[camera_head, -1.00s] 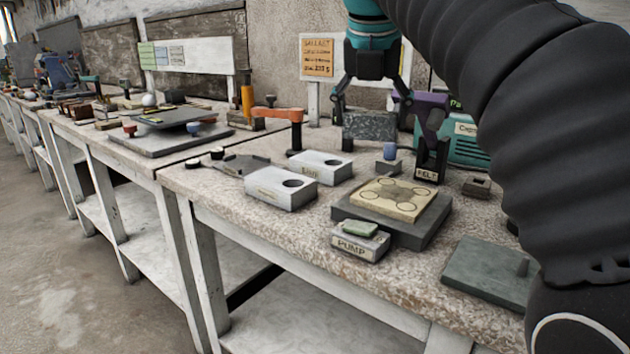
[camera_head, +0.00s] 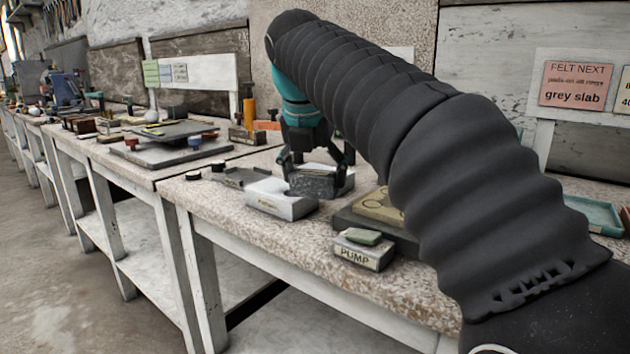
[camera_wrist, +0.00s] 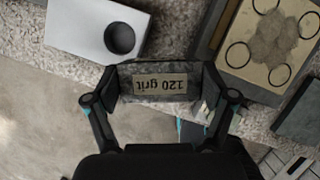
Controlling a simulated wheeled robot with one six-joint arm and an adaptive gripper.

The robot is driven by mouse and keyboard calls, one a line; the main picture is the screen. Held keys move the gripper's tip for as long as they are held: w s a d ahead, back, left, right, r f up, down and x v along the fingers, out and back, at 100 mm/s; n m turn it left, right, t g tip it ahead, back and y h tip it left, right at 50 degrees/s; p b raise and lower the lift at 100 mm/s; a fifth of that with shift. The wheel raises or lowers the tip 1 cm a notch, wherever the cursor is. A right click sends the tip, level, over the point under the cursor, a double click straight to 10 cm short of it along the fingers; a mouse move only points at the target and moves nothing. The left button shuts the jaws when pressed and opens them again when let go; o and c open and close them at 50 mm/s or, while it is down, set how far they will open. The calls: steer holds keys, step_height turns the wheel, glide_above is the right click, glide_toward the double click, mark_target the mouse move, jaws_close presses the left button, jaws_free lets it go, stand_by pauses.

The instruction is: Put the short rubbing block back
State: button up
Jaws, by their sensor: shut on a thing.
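My gripper (camera_head: 318,172) is shut on a speckled dark grey block (camera_head: 320,184), which I take to be the rubbing block. In the wrist view the block (camera_wrist: 160,69) lies crosswise between the two fingertips, with a tan label reading "120 grit" upside down. The wrist view shows one white holed block (camera_wrist: 72,24) to the upper left of the gripper.
A tan pad with circles (camera_wrist: 270,38) lies on a dark slab right of the gripper. A "PUMP" block (camera_head: 362,252) with a green top stands near the bench's front edge. A dark flat plate (camera_head: 236,177) lies left. My arm hides much of the bench's right part.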

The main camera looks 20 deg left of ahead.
steer(key=shift+f, duration=0.6)
steer(key=o, duration=1.1)
steer(key=shift+w+p+v, duration=0.15)
steer(key=shift+p+v, duration=0.65)
steer(key=shift+v, duration=2.5)
steer(key=shift+w+p+v, duration=0.1)
steer(key=shift+p+v, duration=0.65)
steer(key=shift+v, duration=2.5)
steer(key=shift+d, duration=0.1)
